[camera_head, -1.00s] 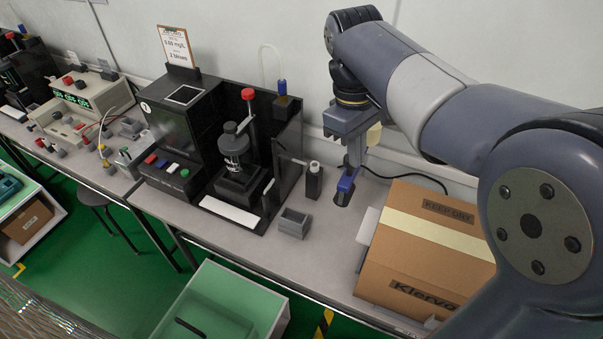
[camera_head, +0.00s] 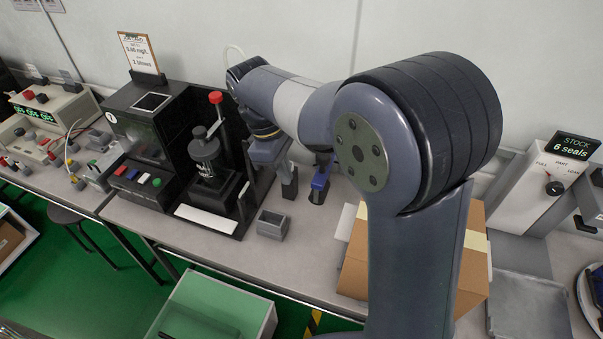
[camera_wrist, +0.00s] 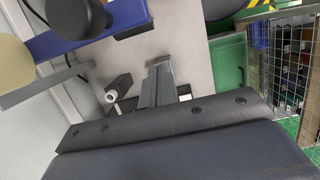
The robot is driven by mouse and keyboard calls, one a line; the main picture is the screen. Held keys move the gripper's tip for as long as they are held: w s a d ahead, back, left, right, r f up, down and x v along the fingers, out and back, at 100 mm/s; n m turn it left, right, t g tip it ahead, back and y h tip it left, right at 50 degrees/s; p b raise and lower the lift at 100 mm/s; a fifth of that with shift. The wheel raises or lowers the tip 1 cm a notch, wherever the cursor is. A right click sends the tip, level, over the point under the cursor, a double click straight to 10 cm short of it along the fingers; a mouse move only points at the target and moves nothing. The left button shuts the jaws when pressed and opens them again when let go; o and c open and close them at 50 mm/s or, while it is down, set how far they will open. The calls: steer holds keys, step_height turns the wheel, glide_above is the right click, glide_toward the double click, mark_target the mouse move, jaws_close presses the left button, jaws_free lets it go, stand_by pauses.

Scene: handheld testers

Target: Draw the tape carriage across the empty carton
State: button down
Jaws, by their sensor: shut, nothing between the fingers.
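The blue tape carriage (camera_head: 320,184) stands upright over the bench, left of the carton. The wrist view shows it as a blue bar (camera_wrist: 88,33) at the upper left, with a cream disc (camera_wrist: 12,65) beside it. The brown carton (camera_head: 475,265) sits on the bench, its middle hidden behind my arm. A cream strip (camera_head: 476,240) lies along its top. My gripper (camera_head: 284,168) is shut and empty, a little left of the carriage and apart from it. Its fingers (camera_wrist: 157,85) point over the bench in the wrist view.
A small dark bottle with a white cap (camera_wrist: 118,88) stands close beside my fingers. A grey tray (camera_head: 530,305) and a seal dispenser (camera_head: 535,195) are at right.

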steer(key=shift+s+d+r, duration=0.1)
steer(key=shift+s+d, duration=0.25)
steer(key=shift+d, duration=0.55)
steer(key=shift+s+d+r, duration=0.1)
steer(key=shift+s+d, duration=0.2)
steer(key=shift+d, duration=0.6)
steer(key=s+d+p, duration=0.1)
steer(key=s+d, duration=0.3)
steer(key=d, duration=0.8)
steer(key=s+d+p, duration=0.2)
steer(key=s+d, duration=0.3)
steer(key=d, duration=0.8)
steer(key=s+d+p, duration=0.2)
steer(key=s+d, duration=0.2)
steer(key=d, duration=0.8)
steer(key=shift+s+d, duration=0.35)
steer(key=shift+d, duration=0.05)
steer(key=shift+a, duration=0.1)
steer(key=shift+w+a, duration=0.15)
steer(key=a, duration=0.1)
steer(key=w+a+r, duration=0.1)
steer(key=a+p, duration=0.1)
steer(key=a, duration=0.1)
steer(key=shift+w+r, duration=0.15)
steer(key=shift+w, duration=0.05)
steer(key=v, duration=0.8)
steer(key=shift+r, duration=0.3)
steer(key=shift+s+d+f, duration=0.1)
